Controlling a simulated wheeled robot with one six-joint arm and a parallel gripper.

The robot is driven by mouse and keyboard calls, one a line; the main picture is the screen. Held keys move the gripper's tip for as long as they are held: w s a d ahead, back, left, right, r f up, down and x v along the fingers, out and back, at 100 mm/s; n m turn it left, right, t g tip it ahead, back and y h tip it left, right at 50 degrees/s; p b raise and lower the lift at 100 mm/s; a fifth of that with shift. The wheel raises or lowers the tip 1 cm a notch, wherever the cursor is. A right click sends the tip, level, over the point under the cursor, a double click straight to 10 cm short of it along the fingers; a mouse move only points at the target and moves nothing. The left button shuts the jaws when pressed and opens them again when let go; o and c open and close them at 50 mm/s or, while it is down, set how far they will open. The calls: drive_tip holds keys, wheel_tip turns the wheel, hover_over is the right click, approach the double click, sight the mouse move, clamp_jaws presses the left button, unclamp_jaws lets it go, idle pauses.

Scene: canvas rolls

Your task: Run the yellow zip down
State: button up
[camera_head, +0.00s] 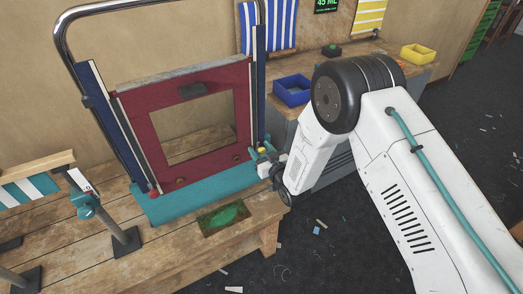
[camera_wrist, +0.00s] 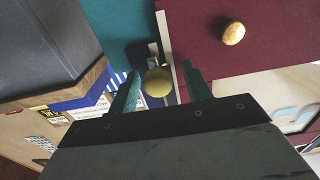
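A maroon panel (camera_head: 127,120) with a window opening stands upright in a bent metal tube frame (camera_head: 62,40). Along its right side runs a pale zip strip (camera_head: 253,85) beside a dark blue strip. The yellow zip pull (camera_head: 262,150) is low on that side, close to the teal base. My gripper (camera_head: 270,168) is beside it, partly hidden by my arm. In the wrist view the round yellow pull (camera_wrist: 157,82) lies between the two fingers of my gripper (camera_wrist: 161,72), with a gap showing on each side. The fingers are open.
A red pull (camera_head: 154,194) sits low on the left side. A gold knob (camera_wrist: 233,33) is on the panel. A teal cloth (camera_head: 190,198) and a green-patterned mat (camera_head: 224,218) lie on the wooden bench. A blue bin (camera_head: 291,92) stands behind my arm.

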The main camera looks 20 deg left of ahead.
drive_tip(key=shift+d, duration=0.15)
drive_tip(key=v, duration=0.7)
drive_tip(key=shift+s+d, duration=0.2)
drive_tip(key=shift+s, duration=0.05)
